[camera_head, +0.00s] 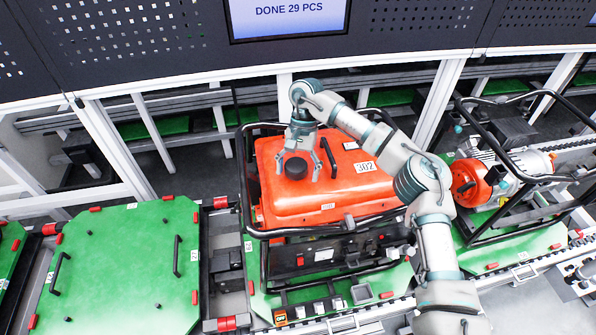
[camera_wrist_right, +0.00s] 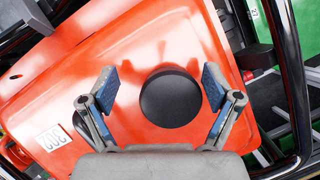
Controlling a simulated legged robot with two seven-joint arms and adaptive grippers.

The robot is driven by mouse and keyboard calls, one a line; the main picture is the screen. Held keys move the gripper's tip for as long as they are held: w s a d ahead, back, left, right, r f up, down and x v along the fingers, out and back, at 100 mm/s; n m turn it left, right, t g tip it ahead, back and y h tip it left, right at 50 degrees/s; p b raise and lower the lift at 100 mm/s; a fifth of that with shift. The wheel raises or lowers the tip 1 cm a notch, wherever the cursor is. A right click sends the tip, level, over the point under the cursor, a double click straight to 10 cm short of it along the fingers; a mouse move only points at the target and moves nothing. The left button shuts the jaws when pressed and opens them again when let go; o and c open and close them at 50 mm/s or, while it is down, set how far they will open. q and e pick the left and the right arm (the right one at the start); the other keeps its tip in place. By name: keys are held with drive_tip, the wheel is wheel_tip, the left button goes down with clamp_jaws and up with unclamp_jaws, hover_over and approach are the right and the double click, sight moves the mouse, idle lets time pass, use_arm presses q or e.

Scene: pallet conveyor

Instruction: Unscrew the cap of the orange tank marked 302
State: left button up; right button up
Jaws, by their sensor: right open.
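The orange tank (camera_head: 335,190) marked 302 sits inside a black tube frame on a green pallet. Its round black cap (camera_head: 296,168) is on the tank's top, toward the left end. My right gripper (camera_head: 307,172) is over the cap with its fingers pointing down. In the right wrist view the cap (camera_wrist_right: 170,97) lies between the two open fingers (camera_wrist_right: 160,95), with a gap on each side. The tank's 302 label (camera_wrist_right: 53,137) shows at the lower left there. The gripper's height above the cap is hard to tell. My left gripper is not in view.
The black frame tubes (camera_head: 243,190) surround the tank, and a black handle (camera_head: 328,150) stands on its top. An empty green pallet (camera_head: 125,265) is at the left. Another framed machine (camera_head: 490,175) stands at the right. A dark panel with a screen (camera_head: 289,12) is behind.

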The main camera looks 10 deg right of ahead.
drive_tip(key=shift+d, duration=0.15)
drive_tip(key=m, duration=0.1)
drive_tip(key=m+b, duration=0.1)
drive_tip(key=shift+a+f+m+y, duration=0.1)
drive_tip(key=shift+a+m+y, duration=0.3)
drive_tip(key=shift+w+a+m+t+y+b, duration=0.15)
drive_tip(key=shift+m+t+y+b, duration=0.25)
drive_tip(key=shift+m+t+b, duration=0.55)
drive_tip(key=shift+m+g, duration=0.25)
drive_tip(key=shift+g, duration=0.1)
